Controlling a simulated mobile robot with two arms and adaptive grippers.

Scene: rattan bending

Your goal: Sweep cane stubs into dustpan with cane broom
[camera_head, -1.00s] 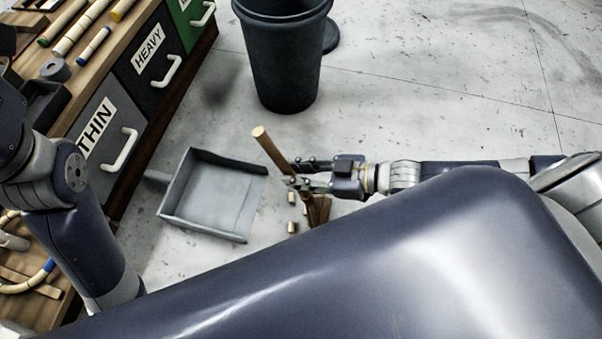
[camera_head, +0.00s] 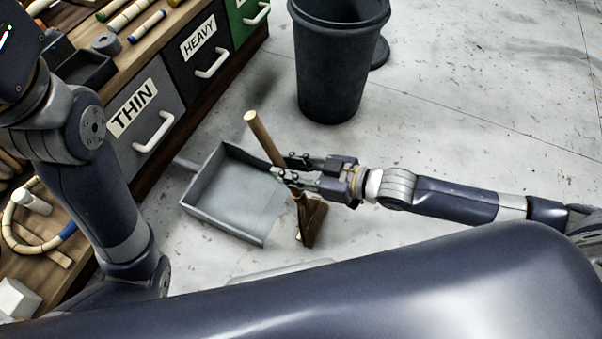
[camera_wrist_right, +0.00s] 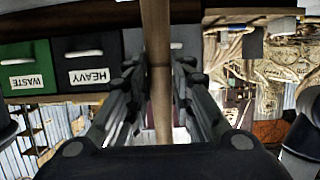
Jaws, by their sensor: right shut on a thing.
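The cane broom has a tan stick handle (camera_head: 262,135) and a brown flared head (camera_head: 312,222) low over the floor. My right gripper (camera_head: 284,168) is shut on the handle, which leans with its top to the left. In the right wrist view the handle (camera_wrist_right: 157,70) runs upright between the fingers. The grey dustpan (camera_head: 205,213) lies on the floor just left of the broom, its open side facing the broom. I cannot make out any cane stubs clearly; the broom and gripper cover part of that floor. My left arm is at the left, but its gripper is out of frame.
A dark bin (camera_head: 335,75) stands on the floor behind the broom. A wooden workbench (camera_head: 75,70) with drawers labelled THIN (camera_head: 135,108) and HEAVY (camera_head: 200,38) runs along the left. The floor at the right is clear.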

